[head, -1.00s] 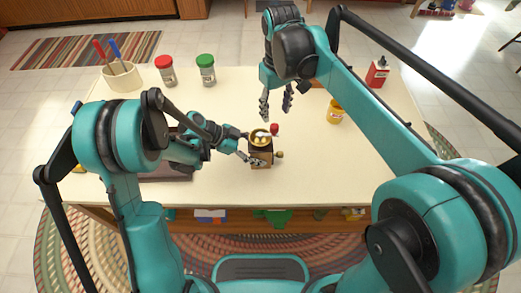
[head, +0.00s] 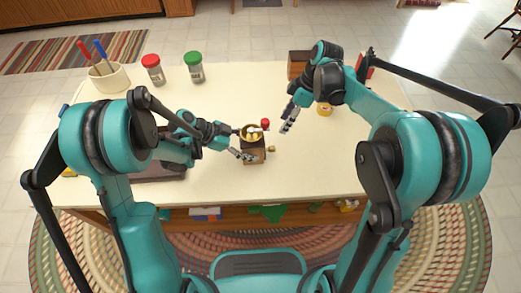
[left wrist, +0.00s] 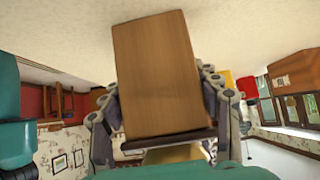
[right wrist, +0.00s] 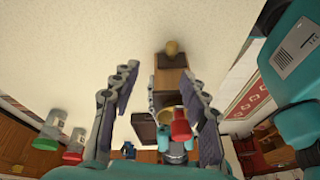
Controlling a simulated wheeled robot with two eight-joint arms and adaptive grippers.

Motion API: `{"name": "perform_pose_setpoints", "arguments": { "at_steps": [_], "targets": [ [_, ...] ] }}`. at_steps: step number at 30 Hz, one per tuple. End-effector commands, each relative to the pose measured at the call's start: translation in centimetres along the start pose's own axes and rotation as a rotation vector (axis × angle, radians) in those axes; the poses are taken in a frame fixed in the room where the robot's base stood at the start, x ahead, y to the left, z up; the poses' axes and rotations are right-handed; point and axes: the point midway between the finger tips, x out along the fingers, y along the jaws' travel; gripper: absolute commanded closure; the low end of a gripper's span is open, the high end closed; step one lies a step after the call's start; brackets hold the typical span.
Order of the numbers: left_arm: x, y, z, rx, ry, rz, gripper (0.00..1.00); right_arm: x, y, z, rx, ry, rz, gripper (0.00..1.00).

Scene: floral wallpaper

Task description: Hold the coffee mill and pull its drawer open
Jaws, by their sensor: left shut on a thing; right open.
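The coffee mill (head: 254,154) stands upright near the table's front middle, with a wooden body, a brass bowl (head: 250,134) and a red crank knob (head: 265,123). Its drawer knob (head: 271,149) faces right; it also shows in the right wrist view (right wrist: 173,48). I cannot tell whether the drawer is fully closed. My left gripper (head: 245,153) is shut on the mill; in the left wrist view the wooden body (left wrist: 157,75) fills the space between the fingers. My right gripper (head: 287,126) is open and empty, above and right of the mill, apart from the knob.
A red-lidded jar (head: 153,72), a green-lidded jar (head: 194,70) and a utensil crock (head: 108,79) stand at the back left. A yellow jar (head: 324,109) and a wooden box (head: 298,66) are at the back right. The table (head: 315,165) right of the mill is clear.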

Motion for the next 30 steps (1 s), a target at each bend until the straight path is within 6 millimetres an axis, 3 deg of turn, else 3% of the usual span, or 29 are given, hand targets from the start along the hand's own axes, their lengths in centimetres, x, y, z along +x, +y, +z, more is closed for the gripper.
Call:
{"name": "perform_pose_setpoints", "arguments": {
  "at_steps": [3,9,14,30],
  "targets": [
    [0.0,0.0,0.0,0.000,0.000,0.000,0.66,1.5,-0.9,1.6,-0.137,0.082,-0.007,0.55],
    [0.0,0.0,0.0,0.000,-0.001,0.000,0.66,2.5,-1.8,2.5,-0.259,0.150,0.000,0.55],
    [0.0,0.0,0.0,0.000,-0.001,0.000,0.66,3.6,-1.9,2.4,-0.275,0.156,0.000,0.55],
    [0.0,0.0,0.0,0.000,-0.001,0.000,0.66,10.5,-2.0,1.3,-0.273,0.154,0.000,0.55]
  ]
}}
